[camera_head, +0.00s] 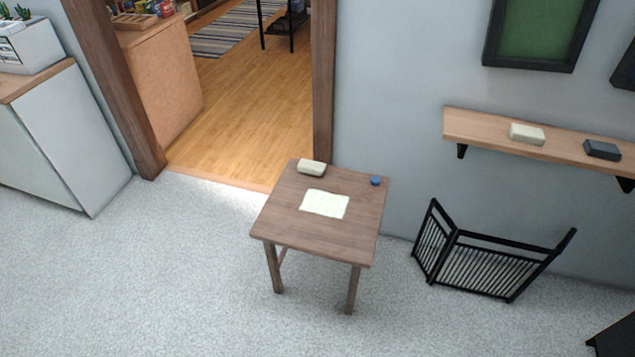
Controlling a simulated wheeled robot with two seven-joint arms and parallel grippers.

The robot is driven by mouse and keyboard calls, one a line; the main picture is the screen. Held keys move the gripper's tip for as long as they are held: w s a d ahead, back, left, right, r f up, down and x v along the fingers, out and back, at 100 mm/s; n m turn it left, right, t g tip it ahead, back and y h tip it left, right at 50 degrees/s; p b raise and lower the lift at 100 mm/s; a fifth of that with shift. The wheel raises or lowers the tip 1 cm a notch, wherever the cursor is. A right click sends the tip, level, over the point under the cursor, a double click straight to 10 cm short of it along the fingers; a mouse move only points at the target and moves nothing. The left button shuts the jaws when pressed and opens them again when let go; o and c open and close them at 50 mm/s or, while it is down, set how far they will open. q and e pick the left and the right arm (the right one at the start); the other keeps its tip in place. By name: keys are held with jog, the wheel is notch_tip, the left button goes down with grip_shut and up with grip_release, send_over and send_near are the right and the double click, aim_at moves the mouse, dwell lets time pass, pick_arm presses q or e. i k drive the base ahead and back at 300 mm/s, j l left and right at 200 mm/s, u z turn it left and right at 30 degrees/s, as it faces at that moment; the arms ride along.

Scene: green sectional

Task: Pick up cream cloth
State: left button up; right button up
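The cream cloth (325,204) lies flat on the top of a small brown wooden table (318,238), near the middle. A cream block-shaped object (312,168) sits behind it at the table's back left. A small blue round object (376,180) sits at the back right corner. Neither of my grippers shows in the head view.
A wooden wall shelf (484,133) holds a cream block (527,133) and a dark block (602,150). A black slatted rack (487,262) stands on the floor to the right of the table. A white cabinet (70,135) is at the left. Carpet in front of the table is clear.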

aim_at(307, 167)
jog(key=i+j+z, duration=0.4)
jog(key=j, duration=0.25)
jog(key=i+j+z, duration=0.2)
jog(key=j, duration=0.15)
jog(key=i+j+z, duration=0.2)
jog(key=j, duration=0.2)
jog(key=i+j+z, duration=0.2)
jog(key=j, duration=0.2)
jog(key=k, duration=0.1)
